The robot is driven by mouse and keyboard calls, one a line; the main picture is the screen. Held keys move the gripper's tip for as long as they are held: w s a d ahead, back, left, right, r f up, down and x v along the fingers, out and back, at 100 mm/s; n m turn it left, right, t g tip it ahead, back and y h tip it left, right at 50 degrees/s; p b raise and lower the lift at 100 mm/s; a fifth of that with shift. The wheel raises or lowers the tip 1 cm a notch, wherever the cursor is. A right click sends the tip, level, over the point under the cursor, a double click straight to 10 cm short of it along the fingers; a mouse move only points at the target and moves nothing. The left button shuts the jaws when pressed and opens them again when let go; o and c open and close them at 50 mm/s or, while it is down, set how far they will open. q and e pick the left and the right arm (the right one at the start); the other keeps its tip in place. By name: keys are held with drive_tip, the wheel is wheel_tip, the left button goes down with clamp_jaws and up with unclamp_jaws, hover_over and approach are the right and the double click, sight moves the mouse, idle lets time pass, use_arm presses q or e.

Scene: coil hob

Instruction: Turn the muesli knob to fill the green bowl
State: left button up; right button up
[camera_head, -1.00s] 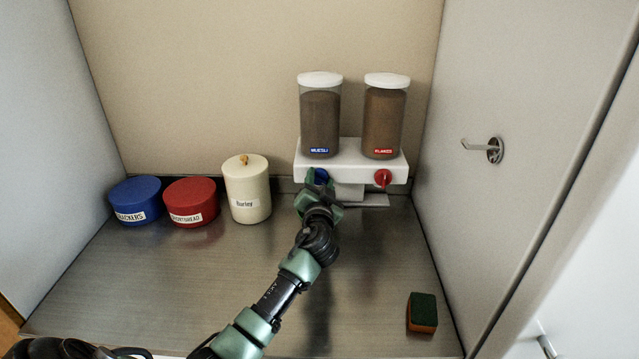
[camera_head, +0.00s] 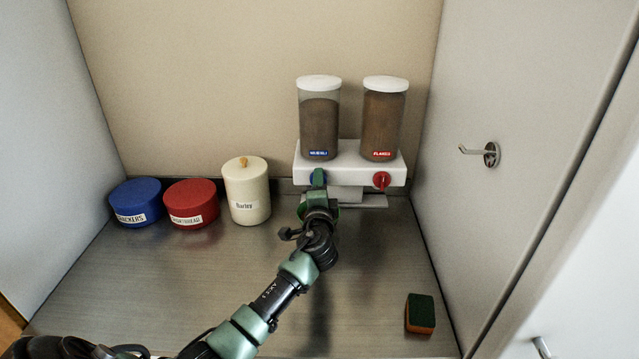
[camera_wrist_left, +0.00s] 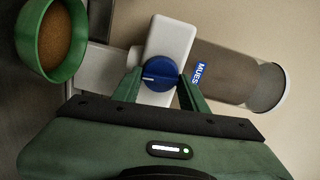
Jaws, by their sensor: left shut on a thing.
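The muesli jar (camera_head: 319,127), clear with a white lid and blue label, stands on the left of the white dispenser (camera_head: 350,163). My left gripper (camera_head: 318,181) is shut on the blue muesli knob (camera_wrist_left: 159,73), with one finger on each side of it in the wrist view. The knob's white mark lies across it there, roughly level in the picture. The green bowl (camera_wrist_left: 28,50) shows at the upper left of the wrist view with brown muesli inside. My right gripper is not in view.
The flakes jar (camera_head: 383,124) and its red knob (camera_head: 381,181) are to the right. Blue (camera_head: 137,203), red (camera_head: 192,204) and cream (camera_head: 247,191) canisters stand left. A sponge (camera_head: 420,313) lies front right. A hook (camera_head: 490,153) is on the right wall.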

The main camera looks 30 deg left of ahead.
use_arm(q)
drive_tip(key=shift+m, duration=0.7)
drive_tip(key=o, duration=1.3)
drive_tip(key=shift+o, duration=0.2)
drive_tip(key=b+v, duration=0.1)
drive_tip(key=v, duration=0.7)
drive_tip(key=shift+b, duration=0.3)
drive_tip(key=shift+w, duration=0.1)
drive_tip(key=shift+f, duration=0.15)
